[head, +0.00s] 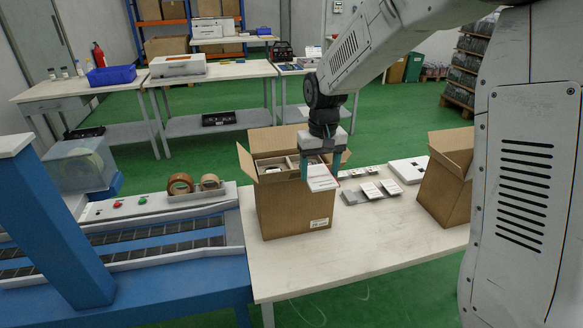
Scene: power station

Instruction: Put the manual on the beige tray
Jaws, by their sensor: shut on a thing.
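My gripper (320,174) points down beside the right edge of an open cardboard box (295,207). Its two teal fingers are shut on the manual (321,184), a white booklet with some red print, held above the white table. Right of it on the table lies a low greyish rack (349,197) with several white booklets or cards on it. Behind that is a pale flat tray-like piece (408,163) with a dark spot. I cannot tell for sure which of these is the beige tray.
The open box holds packed pale parts. A second open cardboard box (440,195) stands at the table's right. At left is a blue conveyor (160,260) with tape rolls (181,183) on its edge. The table's front middle (370,240) is clear.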

